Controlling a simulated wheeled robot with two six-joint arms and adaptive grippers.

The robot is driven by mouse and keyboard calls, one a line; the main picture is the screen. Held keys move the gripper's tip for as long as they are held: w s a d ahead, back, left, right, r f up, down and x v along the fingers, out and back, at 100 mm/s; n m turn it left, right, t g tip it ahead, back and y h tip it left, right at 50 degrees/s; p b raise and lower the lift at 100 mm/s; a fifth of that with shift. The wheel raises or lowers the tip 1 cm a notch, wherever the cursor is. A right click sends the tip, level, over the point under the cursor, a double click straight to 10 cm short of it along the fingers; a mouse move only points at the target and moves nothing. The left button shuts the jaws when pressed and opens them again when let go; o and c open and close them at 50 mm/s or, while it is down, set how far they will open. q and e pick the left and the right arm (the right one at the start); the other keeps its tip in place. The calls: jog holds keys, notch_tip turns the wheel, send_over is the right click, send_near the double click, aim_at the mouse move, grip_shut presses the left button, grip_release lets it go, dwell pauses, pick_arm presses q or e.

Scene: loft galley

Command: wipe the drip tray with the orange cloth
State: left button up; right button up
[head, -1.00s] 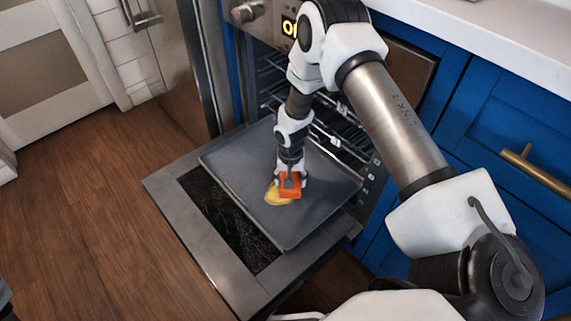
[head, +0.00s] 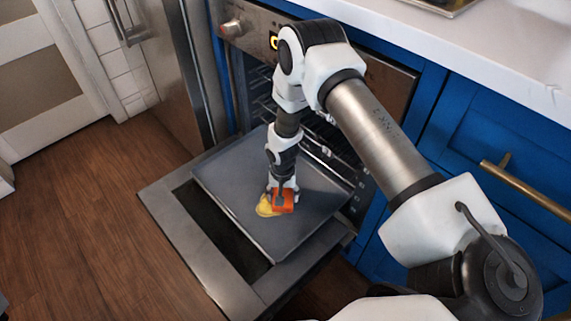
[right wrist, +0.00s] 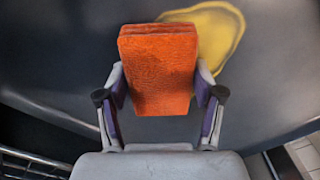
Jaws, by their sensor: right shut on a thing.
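The grey drip tray (head: 232,210) lies on the open oven door, partly reaching toward the oven racks. A yellow spill (head: 265,208) is on the tray, and it also shows in the right wrist view (right wrist: 222,32). My right gripper (head: 284,196) is shut on the folded orange cloth (head: 283,203), low over the tray at the spill's right edge. In the right wrist view the cloth (right wrist: 158,70) sits between both fingers and covers part of the spill. Whether the cloth touches the tray is hard to tell. My left gripper is out of view.
The oven door (head: 190,245) is lowered flat, with its rim around the tray. Oven racks (head: 320,150) stand behind my right arm. Blue cabinets (head: 500,140) and a white counter (head: 480,50) are at the right. The wooden floor (head: 80,220) at left is clear.

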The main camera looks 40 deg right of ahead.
aim_at(266, 201)
jog(key=shift+s+a, duration=0.15)
jog(key=shift+a, duration=2.05)
jog(key=shift+s+a+r+p, duration=0.1)
jog(key=shift+a+p, duration=0.2)
jog(key=shift+a, duration=1.45)
jog(key=shift+w+a+f+b, duration=0.1)
jog(key=shift+w+f+b, duration=0.15)
jog(key=shift+w+b, duration=0.5)
jog(key=shift+w+r, duration=0.1)
jog(key=shift+w, duration=0.5)
jog(key=shift+w+d+r+p, duration=0.1)
jog(key=shift+w+d+p, duration=0.1)
jog(key=shift+d, duration=0.7)
jog(key=shift+w+d+r+p, duration=0.1)
jog(key=shift+d+p, duration=0.1)
jog(key=shift+d, duration=0.7)
jog(key=shift+w+d+f+p, duration=0.1)
jog(key=shift+w+d+p, duration=0.1)
jog(key=shift+d, duration=1.2)
jog(key=shift+w+d+f+p, duration=0.1)
jog(key=shift+w+d+p, duration=0.1)
jog(key=shift+d, duration=1.15)
jog(key=shift+w+d+r, duration=0.1)
jog(key=shift+w+d, duration=0.05)
jog(key=shift+d, duration=0.85)
jog(key=shift+w+d, duration=0.1)
